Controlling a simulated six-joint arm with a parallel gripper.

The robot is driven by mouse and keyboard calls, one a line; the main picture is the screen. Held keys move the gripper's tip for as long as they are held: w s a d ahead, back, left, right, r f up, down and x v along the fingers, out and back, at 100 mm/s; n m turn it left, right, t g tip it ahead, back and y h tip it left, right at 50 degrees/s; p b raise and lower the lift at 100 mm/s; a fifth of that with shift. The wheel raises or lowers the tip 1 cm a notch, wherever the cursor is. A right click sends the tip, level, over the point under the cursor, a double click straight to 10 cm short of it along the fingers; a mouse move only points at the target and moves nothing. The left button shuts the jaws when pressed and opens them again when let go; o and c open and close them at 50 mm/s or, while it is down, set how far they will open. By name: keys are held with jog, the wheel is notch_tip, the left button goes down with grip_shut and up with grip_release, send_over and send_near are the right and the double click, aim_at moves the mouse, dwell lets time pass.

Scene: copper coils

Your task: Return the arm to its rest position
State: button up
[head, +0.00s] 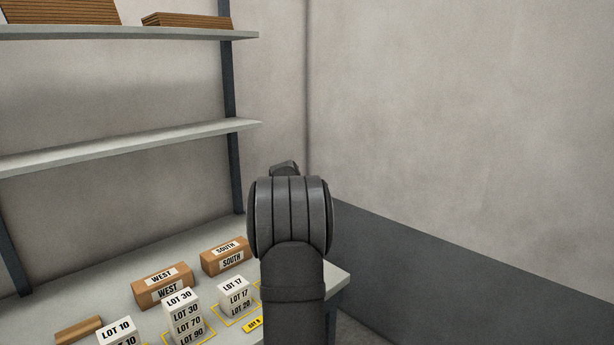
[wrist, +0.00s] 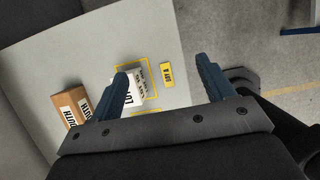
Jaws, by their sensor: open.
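My arm rises in the middle of the head view, and its dark links hide part of the bench; my gripper cannot be made out there. In the wrist view my gripper (wrist: 164,92) is open, its two blue fingers apart with nothing held between them. Below it, past the fingers, a white lot block (wrist: 138,80) stands on the bench inside a yellow outline, partly hidden by the left finger. The gripper is apart from it.
The grey bench (head: 105,270) carries brown boxes marked WEST (head: 162,286) and SOUTH (head: 225,256), and white lot stacks (head: 184,316). A shelf (head: 130,148) is above. A yellow label (wrist: 167,75) lies by the block. Open space is at right, before the wall (head: 460,120).

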jog(key=w+a+f, duration=0.1)
jog(key=a+f, duration=0.1)
jog(key=a, duration=0.1)
jog(key=w+a+f, duration=0.2)
jog(key=a, duration=0.2)
jog(key=w+a+f, duration=0.1)
jog(key=a+f, duration=0.2)
jog(key=shift+w+a, duration=0.35)
jog(key=shift+f, duration=1.45)
jog(key=shift+r, duration=0.5)
jog(key=shift+d+r, duration=0.2)
jog(key=shift+r, duration=1)
jog(key=s+d+r, duration=0.5)
jog(key=d+r, duration=0.2)
jog(key=d, duration=0.3)
jog(key=shift+s+a+f, duration=0.45)
jog(key=shift+s+a, duration=0.05)
jog(key=shift+a, duration=0.3)
jog(key=shift+s+a+f, duration=0.4)
jog(key=shift+s+a, duration=0.1)
jog(key=shift+a, duration=0.25)
